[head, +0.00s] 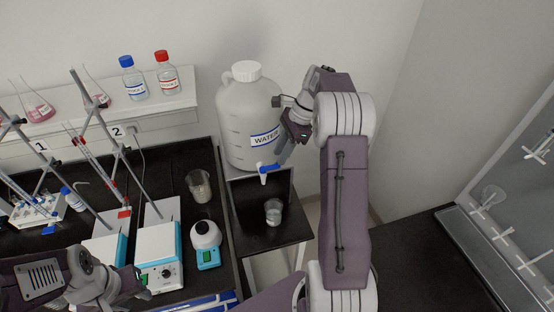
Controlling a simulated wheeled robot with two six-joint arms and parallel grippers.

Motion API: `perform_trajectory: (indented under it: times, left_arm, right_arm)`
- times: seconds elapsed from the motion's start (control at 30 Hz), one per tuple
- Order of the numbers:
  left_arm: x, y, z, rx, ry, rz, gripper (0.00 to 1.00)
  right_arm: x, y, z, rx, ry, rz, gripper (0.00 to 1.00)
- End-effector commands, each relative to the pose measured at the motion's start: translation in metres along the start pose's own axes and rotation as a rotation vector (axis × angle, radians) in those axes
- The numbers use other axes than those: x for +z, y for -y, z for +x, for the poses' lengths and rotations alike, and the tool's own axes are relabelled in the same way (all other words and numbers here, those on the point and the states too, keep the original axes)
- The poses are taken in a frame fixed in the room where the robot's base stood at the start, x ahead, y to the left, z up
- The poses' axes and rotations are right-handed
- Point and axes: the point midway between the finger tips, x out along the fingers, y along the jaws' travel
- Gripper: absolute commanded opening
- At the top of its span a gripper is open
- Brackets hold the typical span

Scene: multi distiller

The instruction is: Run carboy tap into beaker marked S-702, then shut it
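A white carboy (243,112) with a blue-edged WATER label stands against the back wall. Its tap (264,171), with a blue handle, sticks out low at the front. A small glass beaker (273,211) stands on the black stand (285,234) below and slightly in front of the tap; no S-702 mark is readable on it. My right gripper (283,152) points down beside the carboy's right side, just above and right of the tap; contact and finger opening are unclear. My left gripper (122,290) is low at the left, away from the carboy, its fingers hard to make out.
Another beaker (199,186) with cloudy contents stands left of the stand, near a small white and blue device (206,240). Stirrer plates (159,255) with tilted rods crowd the left bench. A shelf (140,108) holds bottles and flasks. The right bench (420,262) is mostly clear.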

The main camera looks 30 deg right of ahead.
Motion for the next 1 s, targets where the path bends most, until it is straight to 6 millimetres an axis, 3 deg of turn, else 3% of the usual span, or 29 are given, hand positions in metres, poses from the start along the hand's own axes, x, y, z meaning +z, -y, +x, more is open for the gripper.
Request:
perform_trajectory:
  times: [0.2,0.5,0.53,0.63,0.87,1.0]
  left_arm:
    - [-0.001,0.0,-0.007,0.0,0.0,0.0,0.36]
    - [-0.001,0.0,-0.007,0.0,0.0,0.0,0.36]
    - [-0.001,0.0,-0.007,0.0,0.0,0.0,0.36]
    - [-0.001,0.0,-0.007,0.0,0.0,0.0,0.36]
    - [-0.001,0.0,-0.008,0.0,0.0,0.0,0.36]
    - [-0.001,0.0,-0.01,0.0,0.0,0.0,0.36]
  right_arm:
    - [0.001,-0.001,0.032,0.003,0.0,-0.001,0.29]
    - [0.0,0.0,0.039,0.0,-0.001,-0.001,0.29]
    - [0.0,0.0,0.038,0.0,-0.001,-0.001,0.26]
    - [0.0,0.0,0.038,0.0,-0.001,-0.001,0.0]
    - [0.0,-0.001,0.038,-0.008,-0.002,0.016,0.0]
    - [0.002,-0.009,0.037,-0.065,-0.001,0.153,0.0]
